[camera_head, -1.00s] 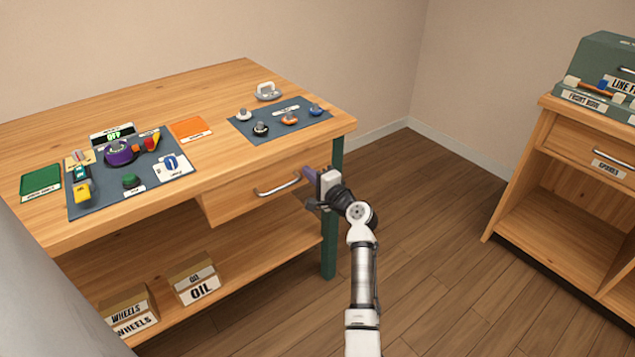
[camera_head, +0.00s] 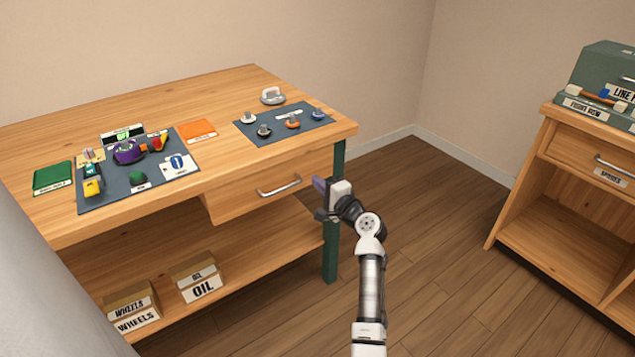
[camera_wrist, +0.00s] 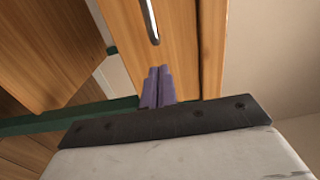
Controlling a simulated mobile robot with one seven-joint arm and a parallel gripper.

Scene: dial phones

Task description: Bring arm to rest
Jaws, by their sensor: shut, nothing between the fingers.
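My gripper (camera_head: 320,187) is in front of the workbench's right end, off to the right of the drawer handle (camera_head: 279,186). Its purple fingers (camera_wrist: 157,87) are together in the wrist view, with nothing between them. The gripper appears clear of the bench. My arm reaches up from the bottom of the head view with a bend just below the gripper.
The workbench (camera_head: 222,92) carries a blue-grey mat (camera_head: 115,198) with a purple dial device and another mat (camera_head: 262,125) with several knobs. Labelled boxes (camera_head: 202,289) stand on its lower shelf. A wooden cabinet (camera_head: 560,170) stands at right. Open floor (camera_head: 440,250) lies between.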

